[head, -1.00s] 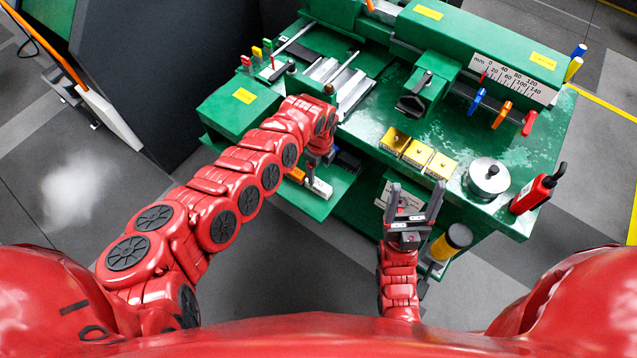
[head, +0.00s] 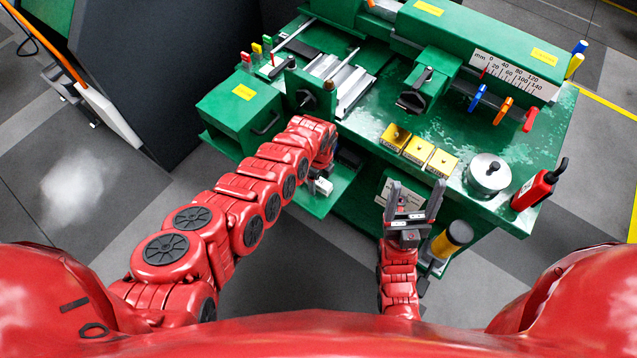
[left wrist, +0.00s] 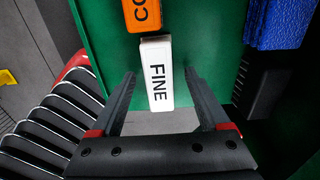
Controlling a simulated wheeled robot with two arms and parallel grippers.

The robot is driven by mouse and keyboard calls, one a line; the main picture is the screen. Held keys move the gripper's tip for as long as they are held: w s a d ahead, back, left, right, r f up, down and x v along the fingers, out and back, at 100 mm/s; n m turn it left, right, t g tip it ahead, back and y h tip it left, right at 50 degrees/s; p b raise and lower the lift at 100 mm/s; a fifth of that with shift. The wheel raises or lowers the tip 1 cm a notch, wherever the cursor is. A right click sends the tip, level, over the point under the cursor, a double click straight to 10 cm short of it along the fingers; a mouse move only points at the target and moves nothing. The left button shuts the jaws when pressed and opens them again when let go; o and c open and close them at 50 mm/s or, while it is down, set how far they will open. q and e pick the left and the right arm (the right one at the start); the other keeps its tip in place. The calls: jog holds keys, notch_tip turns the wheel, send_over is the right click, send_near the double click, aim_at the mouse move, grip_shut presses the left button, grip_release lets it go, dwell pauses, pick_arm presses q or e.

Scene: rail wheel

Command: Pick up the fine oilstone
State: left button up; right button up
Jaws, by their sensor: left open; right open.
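The fine oilstone is a white block marked FINE (left wrist: 156,88) in the left wrist view. It lies on a green surface, and its near end reaches between the fingers of my left gripper (left wrist: 161,76). That gripper is open, with a finger on each side of the block and gaps visible. My right gripper (head: 416,190) is open and empty, fingers up, in front of the green bench.
A blue block (left wrist: 275,22) and a dark brush-like item (left wrist: 258,78) are to the right. The green machine bench (head: 370,135) carries yellow boxes (head: 417,150), a metal pot (head: 487,175) and a red bottle (head: 533,190).

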aim_at(319, 180)
pick_arm(q)
grip_shut()
jog(key=shift+r, duration=0.15)
dwell(0.4)
jog(key=shift+r+p, duration=0.4)
jog(key=shift+r, duration=0.15)
notch_tip(319, 180, up, 2)
jog(key=shift+p, duration=0.3)
jog(key=s+p, duration=0.1)
jog(key=s+a+r+p, duration=0.1)
jog(key=shift+s+p, duration=0.3)
jog(key=s+a+p, duration=0.4)
jog(key=s+p, duration=0.1)
jog(key=s, duration=0.7)
jog(key=shift+s+r, duration=0.3)
jog(key=shift+s, duration=0.05)
